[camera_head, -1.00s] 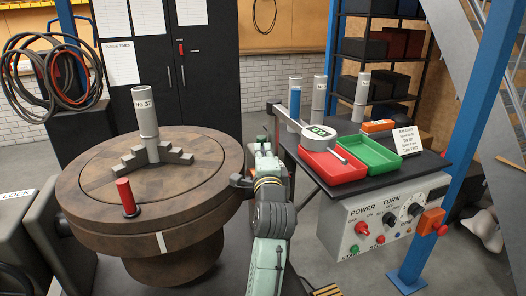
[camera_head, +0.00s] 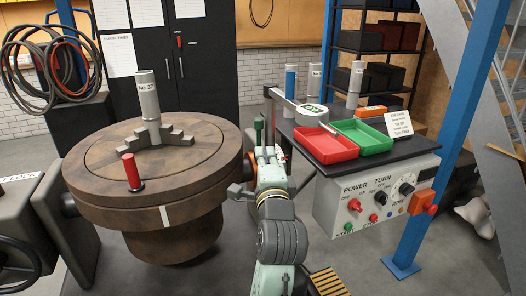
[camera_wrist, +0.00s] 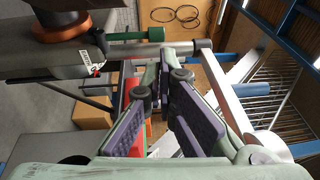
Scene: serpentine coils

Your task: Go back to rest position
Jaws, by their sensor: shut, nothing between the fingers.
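My gripper (camera_head: 266,154) is at the end of my pale green arm, in the middle of the head view. It is in the gap between the round brown table and the tray bench. In the wrist view the purple-padded fingers of my gripper (camera_wrist: 165,75) lean together, shut, with no object between them. In the head view it appears clear of the red tray (camera_head: 325,143), though the wrist view shows red and green parts behind the fingers.
The round table (camera_head: 90,188) at left carries a grey cylinder (camera_head: 148,97) on a stepped chuck and a red handle (camera_head: 132,172). At right are a green tray (camera_head: 362,137), a gauge (camera_head: 311,113) and a control box (camera_head: 340,208). A blue post (camera_head: 440,150) stands further right.

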